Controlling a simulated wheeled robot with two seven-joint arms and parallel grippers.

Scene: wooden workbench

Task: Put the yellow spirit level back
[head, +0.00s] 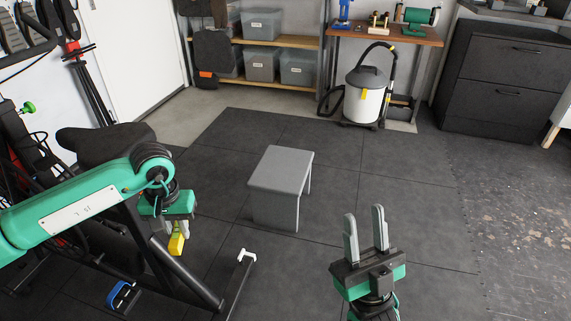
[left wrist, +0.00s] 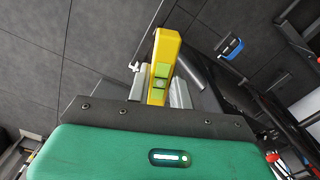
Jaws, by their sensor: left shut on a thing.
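My left gripper (head: 176,228) is shut on the yellow spirit level (head: 177,244), which hangs below it beside the exercise bike's frame in the head view. In the left wrist view the yellow spirit level (left wrist: 166,55) stands out between the fingers of my left gripper (left wrist: 160,90), with a green vial window showing. Part of it is hidden by the fingers and the gripper body. My right gripper (head: 365,232) is open and empty, fingers pointing up, above the dark floor at the lower middle right. The wooden workbench (head: 388,35) stands at the back with tools on it.
A grey stool (head: 281,168) stands on the dark floor mats in the middle. A black exercise bike (head: 100,143) fills the left side. A vacuum cleaner (head: 363,100) stands before the workbench. A shelf with grey bins (head: 262,64) and a dark drawer cabinet (head: 503,75) line the back.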

